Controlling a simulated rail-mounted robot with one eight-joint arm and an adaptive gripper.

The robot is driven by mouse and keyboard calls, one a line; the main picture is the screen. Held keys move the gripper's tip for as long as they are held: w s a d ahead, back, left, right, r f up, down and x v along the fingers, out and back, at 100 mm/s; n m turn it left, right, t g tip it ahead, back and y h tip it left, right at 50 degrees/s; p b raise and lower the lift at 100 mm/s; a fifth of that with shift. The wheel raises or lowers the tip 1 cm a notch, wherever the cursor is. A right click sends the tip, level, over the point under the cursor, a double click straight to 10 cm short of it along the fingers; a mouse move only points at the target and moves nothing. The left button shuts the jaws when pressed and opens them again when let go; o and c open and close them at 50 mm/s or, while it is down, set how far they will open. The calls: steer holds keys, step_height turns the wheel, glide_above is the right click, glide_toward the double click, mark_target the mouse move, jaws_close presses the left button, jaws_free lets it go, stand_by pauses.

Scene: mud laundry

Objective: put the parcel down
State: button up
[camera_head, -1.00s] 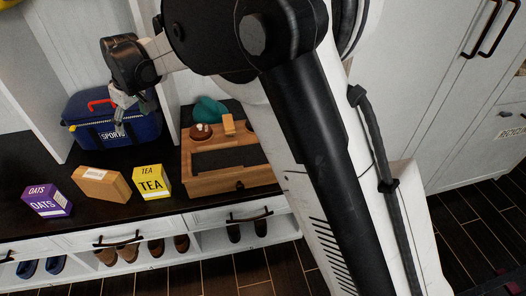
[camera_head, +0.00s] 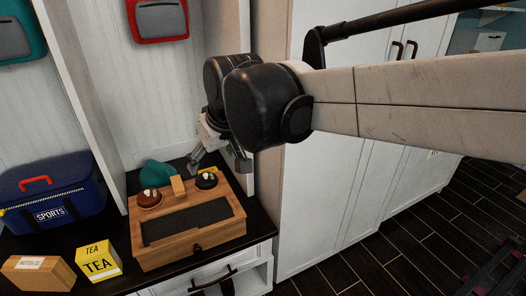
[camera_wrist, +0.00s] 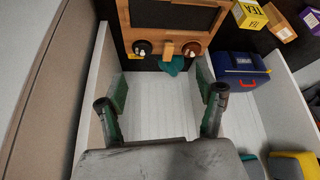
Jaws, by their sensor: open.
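The parcel, a brown cardboard box (camera_head: 38,274) with a pale label, lies on the dark bench top at the lower left in the head view. It also shows at the top right of the wrist view (camera_wrist: 279,21). My gripper (camera_head: 220,166) is open, near the back right corner of a wooden shoe-care box (camera_head: 192,240), well to the right of the parcel. In the wrist view, my two fingers (camera_wrist: 162,105) are spread wide with nothing between them but pale panelling behind.
A yellow tea box (camera_head: 98,263) stands between parcel and wooden box. A blue sports bag (camera_head: 75,200) sits behind them. A teal cloth (camera_head: 158,174) lies behind the wooden box. A white divider and tall cabinet (camera_head: 335,190) stand close right of my gripper.

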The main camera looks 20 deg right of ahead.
steer(key=s+d+f+m+t+h, duration=0.1)
steer(key=s+d+f+m, duration=0.3)
steer(key=s+d, duration=0.9)
step_height(320, 180, down, 2)
steer(key=shift+s+f+h, duration=0.15)
steer(key=shift+s+h, duration=0.25)
steer(key=shift+s, duration=0.8)
steer(key=shift+d, duration=0.1)
step_height(320, 180, up, 10)
steer(key=p, duration=1)
